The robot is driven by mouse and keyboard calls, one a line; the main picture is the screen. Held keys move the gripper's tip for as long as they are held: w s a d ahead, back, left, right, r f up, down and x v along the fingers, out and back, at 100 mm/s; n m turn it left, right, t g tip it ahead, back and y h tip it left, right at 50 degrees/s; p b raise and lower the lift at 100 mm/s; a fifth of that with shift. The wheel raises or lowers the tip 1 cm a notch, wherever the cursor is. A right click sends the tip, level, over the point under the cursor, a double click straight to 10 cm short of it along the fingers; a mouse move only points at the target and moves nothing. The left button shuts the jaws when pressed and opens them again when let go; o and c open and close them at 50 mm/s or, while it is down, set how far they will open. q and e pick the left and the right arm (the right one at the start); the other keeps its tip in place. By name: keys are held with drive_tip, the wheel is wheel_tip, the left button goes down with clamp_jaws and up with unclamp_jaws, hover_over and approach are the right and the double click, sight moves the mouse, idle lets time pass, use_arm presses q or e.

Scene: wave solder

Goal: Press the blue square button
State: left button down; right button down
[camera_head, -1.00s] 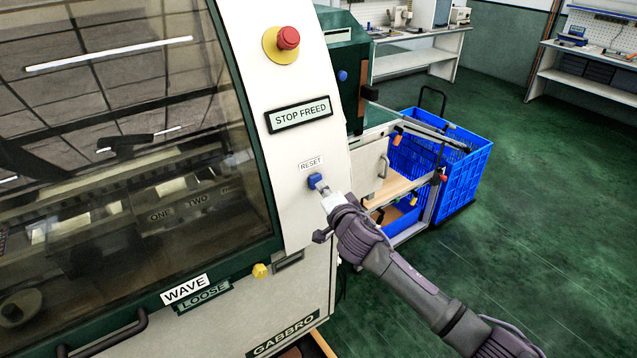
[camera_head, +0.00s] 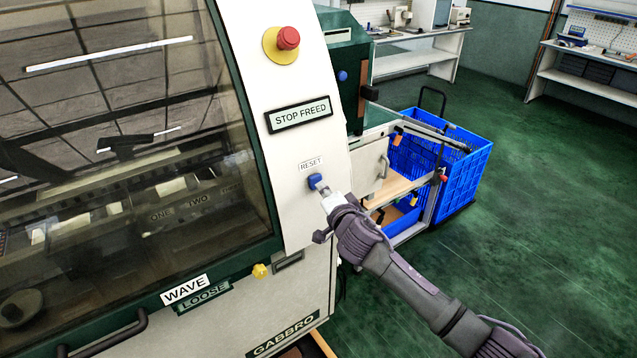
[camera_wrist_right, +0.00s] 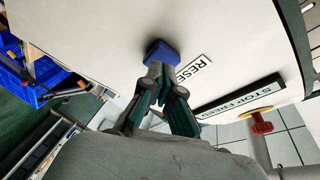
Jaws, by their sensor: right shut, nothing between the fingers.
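The blue square button (camera_head: 315,181) sits on the white machine panel, just below the RESET label (camera_head: 310,164). My right gripper (camera_head: 323,190) is shut and empty, with its tips right at the button's lower right side. In the right wrist view the button (camera_wrist_right: 160,52) is at the top centre, and the closed fingertips (camera_wrist_right: 158,68) reach its near edge. They look to be touching it or very close; I cannot tell whether the button is pushed in. My left gripper is not in view.
A red stop button (camera_head: 288,38) on a yellow base and a STOP FREED sign (camera_head: 299,114) are higher on the panel. A yellow knob (camera_head: 260,271) is below left. Blue crates (camera_head: 462,180) stand behind at right. Green floor at right is clear.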

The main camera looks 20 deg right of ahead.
drive_tip(key=shift+w, duration=0.1)
drive_tip(key=shift+w+a+f+b, duration=0.15)
drive_tip(key=shift+w+b, duration=0.25)
drive_tip(key=shift+w+a+f+b, duration=0.1)
drive_tip(key=shift+w+a+b, duration=0.05)
drive_tip(key=shift+w+b, duration=0.25)
drive_tip(key=s+d+r+p, duration=0.1)
drive_tip(key=s+d+p, duration=0.1)
drive_tip(key=s, duration=0.3)
drive_tip(key=shift+s+r+p, duration=0.25)
drive_tip(key=shift+r+p, duration=0.05)
drive_tip(key=shift+p, duration=0.45)
drive_tip(key=shift+s, duration=0.1)
